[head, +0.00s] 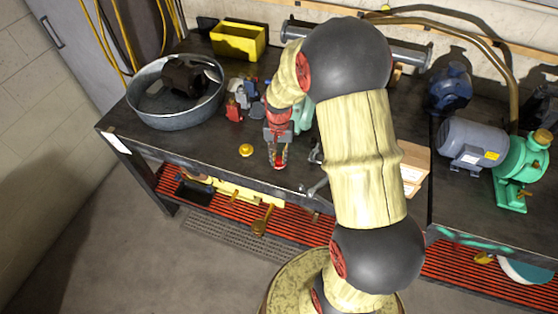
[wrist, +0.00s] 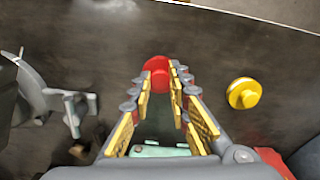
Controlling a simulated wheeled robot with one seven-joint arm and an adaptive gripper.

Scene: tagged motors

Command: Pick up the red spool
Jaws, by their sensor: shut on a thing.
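The red spool (wrist: 156,65) is between my fingertips in the wrist view, with the fingers touching its sides. My gripper (wrist: 160,82) is shut on it. In the head view my gripper (head: 279,160) points down over the front part of the dark workbench, and a bit of red shows between its fingertips. The fingers hide part of the spool. I cannot tell whether the spool is clear of the bench top.
A yellow spool (head: 246,150) stands left of my gripper. A round metal tub (head: 150,118) holds a dark motor behind left. A yellow bin (head: 238,40) stands at the back. A grey motor (head: 473,143) and green pump (head: 520,163) are right. Metal parts (wrist: 70,112) lie nearby.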

